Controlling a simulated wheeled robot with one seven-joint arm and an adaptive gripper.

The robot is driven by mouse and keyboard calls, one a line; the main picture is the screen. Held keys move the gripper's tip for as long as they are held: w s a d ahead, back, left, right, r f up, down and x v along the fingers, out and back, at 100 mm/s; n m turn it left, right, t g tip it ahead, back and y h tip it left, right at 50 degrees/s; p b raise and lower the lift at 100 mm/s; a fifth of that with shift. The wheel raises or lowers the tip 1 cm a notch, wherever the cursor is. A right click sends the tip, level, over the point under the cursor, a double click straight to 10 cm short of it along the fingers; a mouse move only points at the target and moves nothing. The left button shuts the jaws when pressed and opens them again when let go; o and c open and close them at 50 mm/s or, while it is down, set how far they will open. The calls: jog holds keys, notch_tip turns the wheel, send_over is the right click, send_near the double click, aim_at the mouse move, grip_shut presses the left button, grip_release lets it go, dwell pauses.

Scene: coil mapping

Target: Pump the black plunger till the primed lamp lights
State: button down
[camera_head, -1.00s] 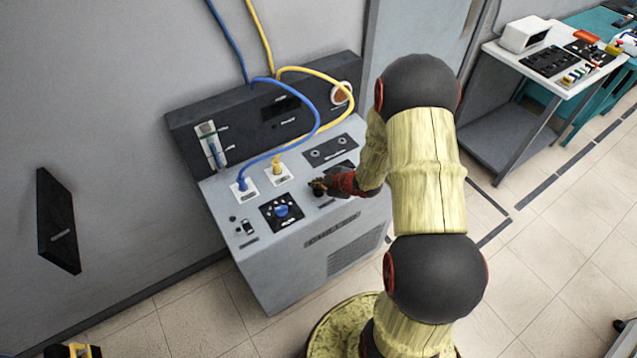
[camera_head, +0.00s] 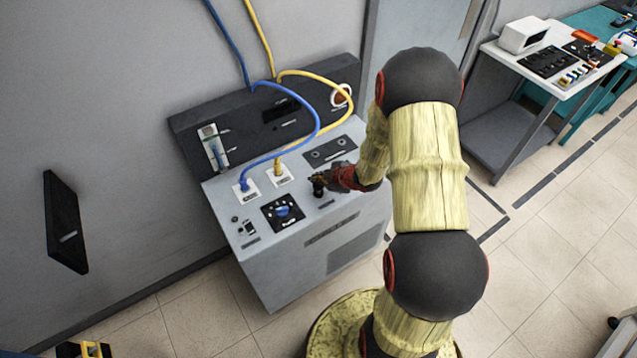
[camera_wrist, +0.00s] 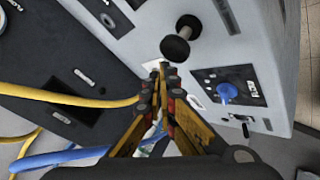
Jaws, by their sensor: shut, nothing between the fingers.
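The black plunger (camera_head: 318,188) stands up from the top of the grey console, near its front edge. In the wrist view the plunger (camera_wrist: 177,47) shows as a black knob on a stem, just beyond my fingertips. My gripper (camera_wrist: 163,70) is shut and empty, with a small gap to the knob in the picture. In the head view my gripper (camera_head: 326,180) is right at the plunger's upper right; whether they touch is unclear there. I cannot pick out a lit lamp or tell which lamp is the primed one.
A blue hose (camera_head: 300,140) and a yellow hose (camera_head: 318,132) arch over the console (camera_head: 300,268) near my wrist. A blue knob (camera_head: 282,211) sits left of the plunger. A sight tube (camera_head: 214,150) is on the black back panel. A white-topped table (camera_head: 535,85) stands at right.

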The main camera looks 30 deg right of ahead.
aim_at(317, 186)
notch_tip(317, 186, up, 5)
jog(key=p, duration=0.4)
dwell(0.3)
dwell(0.6)
